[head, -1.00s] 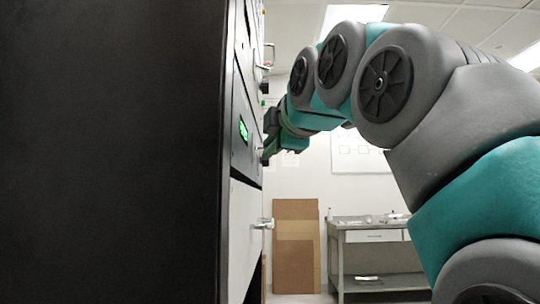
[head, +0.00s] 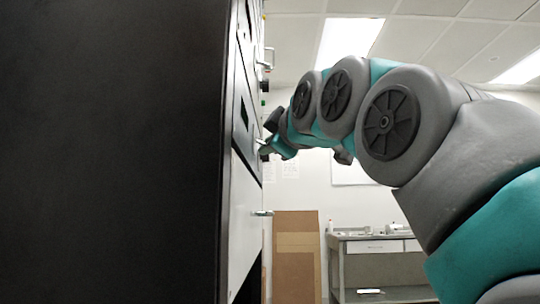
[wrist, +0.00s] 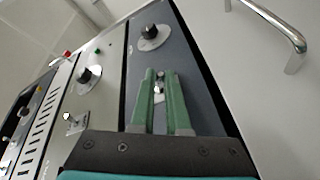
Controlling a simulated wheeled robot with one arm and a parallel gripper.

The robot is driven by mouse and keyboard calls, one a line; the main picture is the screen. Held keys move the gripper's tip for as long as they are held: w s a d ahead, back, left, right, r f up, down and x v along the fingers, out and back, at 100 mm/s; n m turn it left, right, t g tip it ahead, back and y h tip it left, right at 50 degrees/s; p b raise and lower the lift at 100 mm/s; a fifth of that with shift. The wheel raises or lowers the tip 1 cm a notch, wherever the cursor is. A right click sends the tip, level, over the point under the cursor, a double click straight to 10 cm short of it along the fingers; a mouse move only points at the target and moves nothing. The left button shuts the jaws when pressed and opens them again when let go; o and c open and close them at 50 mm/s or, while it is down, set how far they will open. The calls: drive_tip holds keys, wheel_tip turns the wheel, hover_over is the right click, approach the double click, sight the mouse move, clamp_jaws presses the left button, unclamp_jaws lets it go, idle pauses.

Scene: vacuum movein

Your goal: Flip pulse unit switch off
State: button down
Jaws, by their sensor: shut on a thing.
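In the wrist view, a small metal toggle switch (wrist: 159,82) on a dark grey panel (wrist: 190,60) sits between the green fingers of my gripper (wrist: 159,76). The fingers are closed around its lever. The fingers hide part of the switch, so its exact position is hard to tell. In the head view, my gripper (head: 266,149) is at the front of the tall black equipment rack (head: 110,150), seen edge-on. A small display window (head: 244,114) on the rack front is dark.
A black knob (wrist: 152,32) sits above the switch on the same panel. Another knob (wrist: 86,75) is on the panel to the left. A metal handle (wrist: 285,35) sticks out at right. In the head view, a cardboard sheet (head: 297,260) and a metal table (head: 380,246) stand behind.

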drive_tip(key=c, duration=0.9)
unclamp_jaws()
